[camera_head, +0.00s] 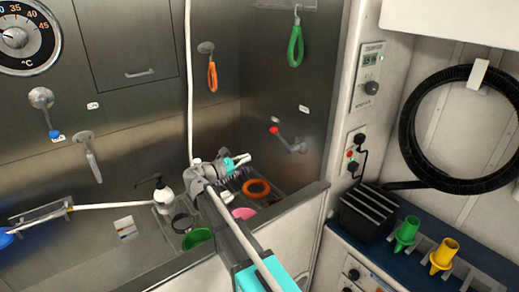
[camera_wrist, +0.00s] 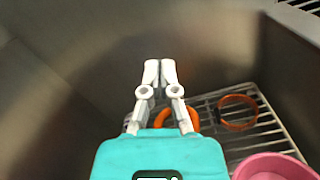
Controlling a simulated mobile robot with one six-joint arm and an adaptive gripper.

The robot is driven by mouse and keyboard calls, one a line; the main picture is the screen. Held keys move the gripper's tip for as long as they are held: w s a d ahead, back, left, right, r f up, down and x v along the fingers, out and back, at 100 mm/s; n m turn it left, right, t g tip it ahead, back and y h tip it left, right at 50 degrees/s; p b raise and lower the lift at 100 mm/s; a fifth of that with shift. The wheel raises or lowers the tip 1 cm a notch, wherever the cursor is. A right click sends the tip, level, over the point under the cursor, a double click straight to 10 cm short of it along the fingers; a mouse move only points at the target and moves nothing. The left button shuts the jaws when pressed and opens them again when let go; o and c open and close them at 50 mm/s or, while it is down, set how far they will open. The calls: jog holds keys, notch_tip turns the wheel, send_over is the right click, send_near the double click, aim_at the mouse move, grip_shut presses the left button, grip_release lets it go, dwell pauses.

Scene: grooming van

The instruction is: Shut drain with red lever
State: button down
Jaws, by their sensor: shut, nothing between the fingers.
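The red-tipped lever (camera_head: 289,140) is mounted on the right steel wall of the tub in the head view. Its red end points up and left, and its grey pivot sits lower right. My gripper (camera_head: 247,158) is to the left of the lever and a little lower, apart from it in the picture. In the wrist view my gripper (camera_wrist: 160,67) has its white fingers together, with nothing between them. The lever cannot be made out in the wrist view. The drain itself is not clearly visible.
Below my gripper, a wire rack (camera_wrist: 222,108) carries an orange ring (camera_wrist: 238,112) and a pink bowl (camera_wrist: 273,168). A blue-tipped lever (camera_head: 45,110) and a grey lever (camera_head: 88,155) are on the back wall. A pump bottle (camera_head: 163,196) stands left of my arm.

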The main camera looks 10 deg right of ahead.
jog(key=w+d+r+p, duration=0.4)
jog(key=d, duration=0.6)
dwell(0.5)
jog(key=shift+d+r, duration=0.1)
jog(key=shift+d, duration=0.05)
dwell(0.4)
